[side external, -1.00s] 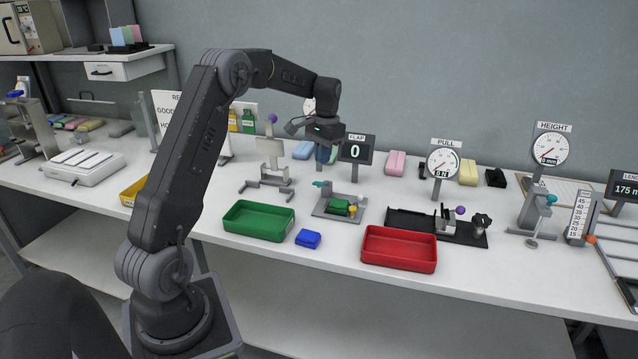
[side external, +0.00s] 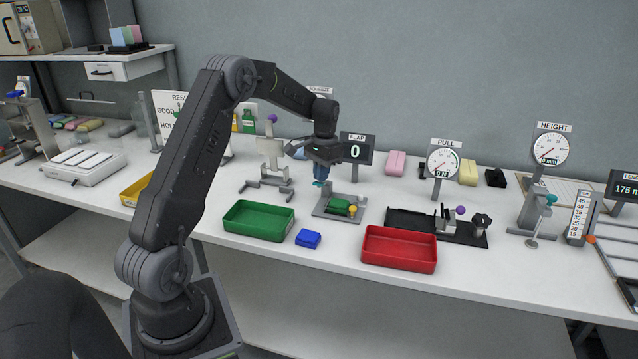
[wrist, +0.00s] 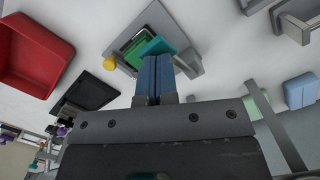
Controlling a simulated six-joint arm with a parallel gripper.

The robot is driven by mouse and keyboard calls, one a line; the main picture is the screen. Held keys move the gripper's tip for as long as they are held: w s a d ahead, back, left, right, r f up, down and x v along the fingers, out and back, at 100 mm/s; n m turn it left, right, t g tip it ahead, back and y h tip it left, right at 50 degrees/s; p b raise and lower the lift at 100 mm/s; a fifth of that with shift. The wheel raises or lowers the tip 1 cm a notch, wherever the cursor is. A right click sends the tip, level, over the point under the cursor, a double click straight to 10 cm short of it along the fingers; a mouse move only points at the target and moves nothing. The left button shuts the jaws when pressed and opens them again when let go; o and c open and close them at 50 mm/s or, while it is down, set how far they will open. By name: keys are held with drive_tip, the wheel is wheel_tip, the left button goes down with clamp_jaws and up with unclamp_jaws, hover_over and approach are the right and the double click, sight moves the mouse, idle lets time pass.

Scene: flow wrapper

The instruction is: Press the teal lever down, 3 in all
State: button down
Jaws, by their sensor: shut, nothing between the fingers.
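The teal lever (wrist: 152,47) is on a small grey fixture (side external: 325,207) that holds a green block (side external: 340,207) and has a yellow knob (side external: 352,210). My gripper (side external: 318,183) is shut and empty, pointing down over the lever end of the fixture. In the wrist view the blue fingertips (wrist: 154,62) overlap the near edge of the teal lever; I cannot tell whether they touch it. In the side view the fingers and arm cover most of the lever. The FLAP display (side external: 355,150) behind reads 0.
A green tray (side external: 258,236), a blue block (side external: 308,239) and a red tray (side external: 399,263) lie in front of the fixture. A grey stand (side external: 268,187) is close on the left. The pull gauge (side external: 442,163) with its black base stands to the right.

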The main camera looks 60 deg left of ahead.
sight(321, 186)
drive_tip(key=shift+f, duration=2.2)
drive_tip(key=shift+w+a+r, duration=0.2)
drive_tip(key=shift+w+r, duration=0.1)
drive_tip(key=shift+w, duration=0.45)
drive_tip(key=shift+w+a+r, duration=0.2)
drive_tip(key=shift+w+r, duration=0.05)
drive_tip(key=shift+w, duration=0.45)
drive_tip(key=shift+r, duration=0.1)
wheel_tip(321, 186, up, 14)
drive_tip(key=w, duration=0.1)
drive_tip(key=shift+w+a, duration=0.15)
drive_tip(key=shift+w, duration=0.05)
drive_tip(key=shift+f, duration=0.25)
